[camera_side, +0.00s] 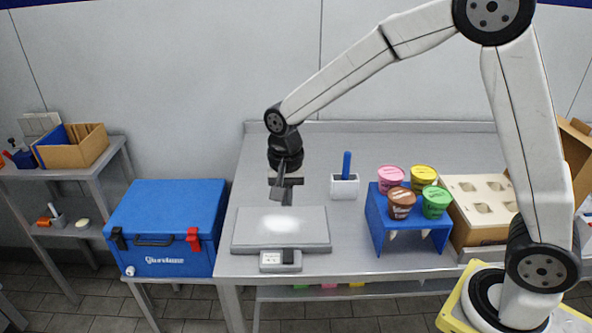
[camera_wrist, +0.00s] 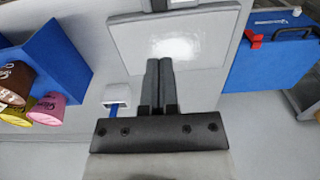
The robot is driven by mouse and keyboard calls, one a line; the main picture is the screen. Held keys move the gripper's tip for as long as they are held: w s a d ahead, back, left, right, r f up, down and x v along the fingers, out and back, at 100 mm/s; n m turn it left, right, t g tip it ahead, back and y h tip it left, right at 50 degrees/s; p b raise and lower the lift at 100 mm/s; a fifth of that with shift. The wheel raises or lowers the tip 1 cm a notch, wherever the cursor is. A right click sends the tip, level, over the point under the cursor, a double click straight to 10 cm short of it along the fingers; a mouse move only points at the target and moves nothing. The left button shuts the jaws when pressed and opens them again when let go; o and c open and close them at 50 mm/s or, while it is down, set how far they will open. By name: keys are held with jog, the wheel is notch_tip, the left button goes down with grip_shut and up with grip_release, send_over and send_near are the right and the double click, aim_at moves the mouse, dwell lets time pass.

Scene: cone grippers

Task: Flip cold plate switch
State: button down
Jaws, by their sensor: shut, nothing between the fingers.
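The cold plate (camera_side: 258,230) is a flat pale grey slab with a bright reflection on top, near the front left of the metal table. Its small control box (camera_side: 281,260) with a light face and a dark part sits at the front edge; any switch on it is too small to make out. My gripper (camera_side: 288,203) is above the back part of the plate, pointing down, apart from the control box. In the wrist view my gripper (camera_wrist: 160,62) has its fingers together and empty, with the plate (camera_wrist: 205,60) beyond them. The control box is only partly seen at the top edge there.
A blue cooler (camera_side: 165,228) stands left of the table. A white holder (camera_side: 344,187) with a blue-handled tool is right of the plate. A blue stand (camera_side: 410,240) holds several ice cream tubs, with a cardboard box (camera_side: 480,210) beside it. The table behind the plate is clear.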

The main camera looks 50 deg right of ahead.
aim_at(288, 255)
jog(key=shift+f, duration=0.15)
notch_tip(288, 255, down, 14)
jog(key=shift+r, duration=0.15)
dwell(0.8)
jog(key=shift+d+f, duration=0.1)
jog(key=shift+f, duration=0.1)
dwell(0.5)
jog(key=shift+s, duration=0.15)
jog(key=shift+s+a+r, duration=0.25)
jog(key=shift+s+a, duration=0.05)
jog(key=shift+a, duration=0.2)
jog(key=shift+r, duration=0.2)
notch_tip(288, 255, up, 14)
jog(key=shift+f, duration=0.15)
dwell(0.9)
